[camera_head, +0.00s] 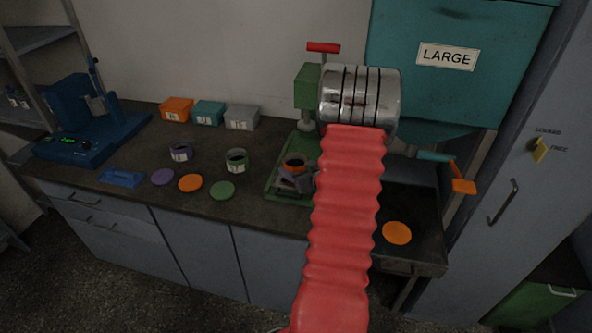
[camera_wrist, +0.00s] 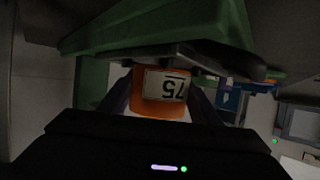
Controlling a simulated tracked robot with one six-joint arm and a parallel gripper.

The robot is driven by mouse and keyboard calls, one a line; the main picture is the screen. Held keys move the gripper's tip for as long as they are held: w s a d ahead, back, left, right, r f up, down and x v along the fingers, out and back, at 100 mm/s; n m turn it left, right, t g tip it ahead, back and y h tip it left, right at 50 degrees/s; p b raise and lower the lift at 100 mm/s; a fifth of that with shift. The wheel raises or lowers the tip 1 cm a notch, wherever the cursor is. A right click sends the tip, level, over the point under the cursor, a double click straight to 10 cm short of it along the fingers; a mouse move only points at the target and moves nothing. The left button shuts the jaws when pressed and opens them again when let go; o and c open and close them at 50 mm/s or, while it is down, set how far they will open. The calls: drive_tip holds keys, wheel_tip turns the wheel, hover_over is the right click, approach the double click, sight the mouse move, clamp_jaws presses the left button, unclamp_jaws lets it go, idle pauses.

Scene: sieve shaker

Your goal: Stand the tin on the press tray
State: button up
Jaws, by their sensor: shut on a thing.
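The tin (camera_head: 294,162) has an orange band and a dark open top. It appears upright over the green press tray (camera_head: 273,192), beneath the head of the green press (camera_head: 307,88). In the wrist view the tin (camera_wrist: 160,108) shows its label "75" upside down, between the two dark fingers of my gripper (camera_wrist: 158,92), which is shut on it. The green tray (camera_wrist: 160,22) fills the top of that view. I cannot tell whether the tin's base touches the tray. My gripper (camera_head: 303,182) is partly hidden by my red arm in the head view.
A purple tin (camera_head: 180,151) and a green tin (camera_head: 237,161) stand to the left. Purple, orange (camera_head: 190,183) and green discs lie in front of them. Small boxes (camera_head: 208,112) line the wall. A blue machine (camera_head: 75,130) stands far left. A teal "LARGE" unit (camera_head: 470,90) is at right.

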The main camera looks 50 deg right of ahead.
drive_tip(key=shift+f, duration=0.35)
drive_tip(key=o, duration=0.9)
drive_tip(key=shift+f, duration=0.1)
drive_tip(key=shift+o, duration=0.2)
drive_tip(key=shift+s+a+r, duration=0.1)
drive_tip(key=shift+s+r, duration=0.2)
drive_tip(key=shift+s, duration=0.15)
drive_tip(key=v, duration=1.1)
drive_tip(key=shift+w, duration=0.1)
